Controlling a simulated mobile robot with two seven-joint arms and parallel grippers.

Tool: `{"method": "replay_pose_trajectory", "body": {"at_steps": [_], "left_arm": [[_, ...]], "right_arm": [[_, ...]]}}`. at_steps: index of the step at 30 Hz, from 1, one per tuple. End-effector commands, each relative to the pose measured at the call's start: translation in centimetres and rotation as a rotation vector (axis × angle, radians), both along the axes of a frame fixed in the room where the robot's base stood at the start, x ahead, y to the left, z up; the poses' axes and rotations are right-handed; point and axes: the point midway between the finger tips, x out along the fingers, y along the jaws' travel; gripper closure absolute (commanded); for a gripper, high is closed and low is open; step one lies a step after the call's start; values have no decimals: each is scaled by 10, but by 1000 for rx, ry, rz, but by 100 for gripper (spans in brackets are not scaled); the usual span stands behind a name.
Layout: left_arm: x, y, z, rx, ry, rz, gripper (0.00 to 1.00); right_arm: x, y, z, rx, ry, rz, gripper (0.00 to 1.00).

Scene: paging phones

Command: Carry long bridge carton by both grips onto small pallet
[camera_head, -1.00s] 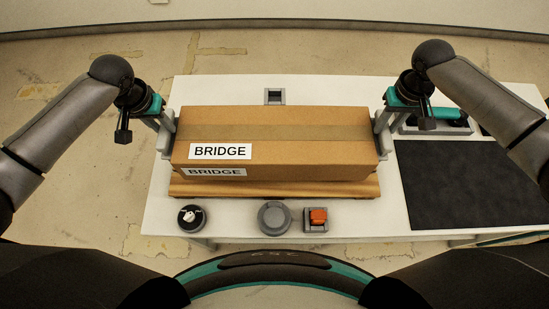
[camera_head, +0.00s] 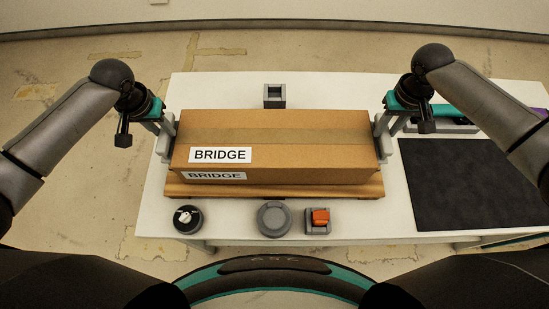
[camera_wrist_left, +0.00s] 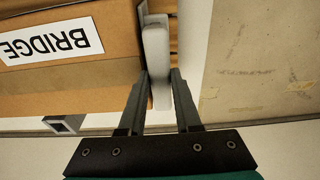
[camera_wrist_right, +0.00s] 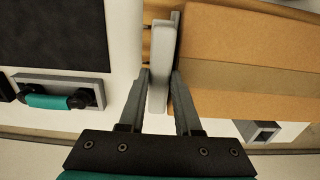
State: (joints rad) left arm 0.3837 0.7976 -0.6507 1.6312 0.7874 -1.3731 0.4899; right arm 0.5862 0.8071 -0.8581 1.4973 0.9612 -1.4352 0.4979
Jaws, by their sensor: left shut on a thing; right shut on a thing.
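The long brown bridge carton (camera_head: 275,135) with white BRIDGE labels lies level over the small wooden pallet (camera_head: 275,191), whose front edge shows below it. Whether the carton rests fully on the pallet is hard to tell. My left gripper (camera_head: 165,130) is shut on the pale grey grip (camera_wrist_left: 157,65) at the carton's left end. My right gripper (camera_head: 383,132) is shut on the matching grip (camera_wrist_right: 158,65) at the right end. The carton hides most of the pallet.
The white table (camera_head: 150,205) carries a black mat (camera_head: 465,180) at right. A knob (camera_head: 187,219), a grey round button (camera_head: 274,217) and an orange switch (camera_head: 320,217) sit in front. A grey square socket (camera_head: 274,96) stands behind; a teal-handled item (camera_wrist_right: 52,99) lies at right.

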Motion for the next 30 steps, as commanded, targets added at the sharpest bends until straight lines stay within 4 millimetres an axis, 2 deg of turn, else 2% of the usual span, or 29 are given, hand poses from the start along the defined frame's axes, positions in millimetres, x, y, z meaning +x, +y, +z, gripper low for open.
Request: {"method": "replay_pose_trajectory", "body": {"at_steps": [9,10,17,26,30], "left_arm": [[1,1,-13,2,-4,1,100],[0,1,-12,3,0,1,64],[0,1,-11,2,0,0,39],[0,0,-10,1,-1,0,38],[-1,1,3,0,-3,0,38]], "right_arm": [[1,-1,-13,-2,-3,-2,100],[0,-1,-12,-3,0,-1,64],[0,-1,-11,-1,0,-1,39],[0,0,-12,0,0,0,38],[0,0,-12,0,0,0,38]]}}
